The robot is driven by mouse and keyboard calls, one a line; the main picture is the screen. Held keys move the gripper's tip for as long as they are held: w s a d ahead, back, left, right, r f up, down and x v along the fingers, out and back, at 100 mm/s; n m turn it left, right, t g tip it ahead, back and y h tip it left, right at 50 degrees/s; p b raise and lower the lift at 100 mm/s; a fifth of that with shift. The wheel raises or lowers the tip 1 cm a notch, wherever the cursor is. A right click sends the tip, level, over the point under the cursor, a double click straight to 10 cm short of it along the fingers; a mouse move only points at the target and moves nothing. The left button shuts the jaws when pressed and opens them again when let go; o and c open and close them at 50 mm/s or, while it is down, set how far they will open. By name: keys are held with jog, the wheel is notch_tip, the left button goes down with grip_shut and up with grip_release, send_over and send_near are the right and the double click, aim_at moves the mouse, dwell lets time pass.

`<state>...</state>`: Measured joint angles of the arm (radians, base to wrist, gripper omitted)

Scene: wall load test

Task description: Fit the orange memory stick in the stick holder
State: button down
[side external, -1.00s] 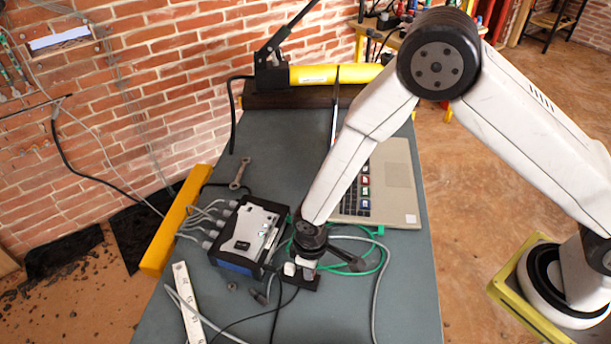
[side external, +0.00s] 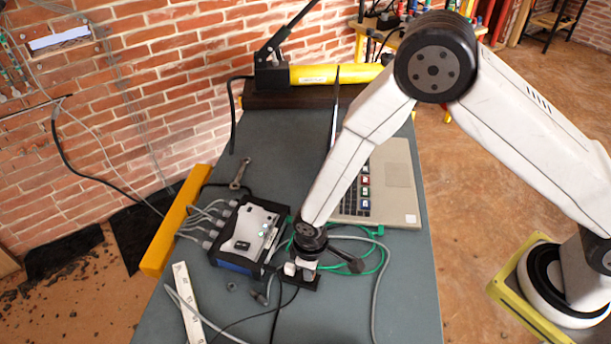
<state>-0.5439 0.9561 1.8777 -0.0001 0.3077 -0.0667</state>
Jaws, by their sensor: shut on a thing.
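My gripper (side external: 299,269) points down at the middle of the table, just right of the black box with the silver top. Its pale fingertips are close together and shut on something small. I cannot make out the orange memory stick; it is hidden or too small between the fingers. A small black base (side external: 311,283), which may be the stick holder, lies on the table right under the fingertips. I cannot tell whether the held thing touches it or is in it.
The box (side external: 252,232) with grey cables stands close left of my gripper. Green and grey cables (side external: 375,262) loop around it on the right. An open laptop (side external: 395,180) lies behind. A white strip (side external: 187,303) lies front left. The table's front right (side external: 405,300) is clear.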

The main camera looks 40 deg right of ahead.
jog(key=shift+f, duration=0.65)
dwell(1.1)
jog(key=shift+c, duration=2.4)
grip_release()
jog(key=c, duration=0.3)
jog(key=shift+r, duration=0.1)
jog(key=shift+r, duration=3.4)
jog(key=shift+r, duration=0.1)
